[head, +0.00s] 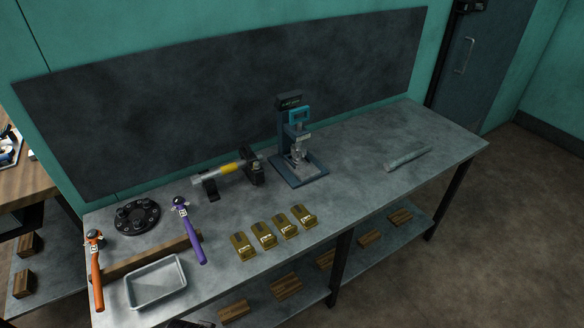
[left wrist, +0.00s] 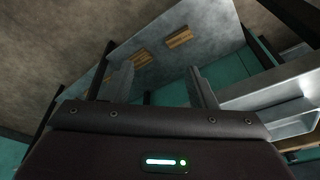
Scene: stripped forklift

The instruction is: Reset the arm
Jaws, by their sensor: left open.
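My left gripper (left wrist: 158,88) shows in the left wrist view with its two grey fingers spread apart and nothing between them. It faces the underside shelf of a workbench. No gripper or arm of mine shows in the head view, so my right gripper is out of sight.
The grey workbench (head: 365,185) holds an orange hammer (head: 97,272), a purple hammer (head: 190,231), a grey tray (head: 156,283), a round black holder (head: 137,216), a yellow-banded tool (head: 222,172), several brass blocks (head: 264,235), a blue press (head: 296,145) and a grey bar (head: 408,157). Wooden blocks (head: 287,286) lie below.

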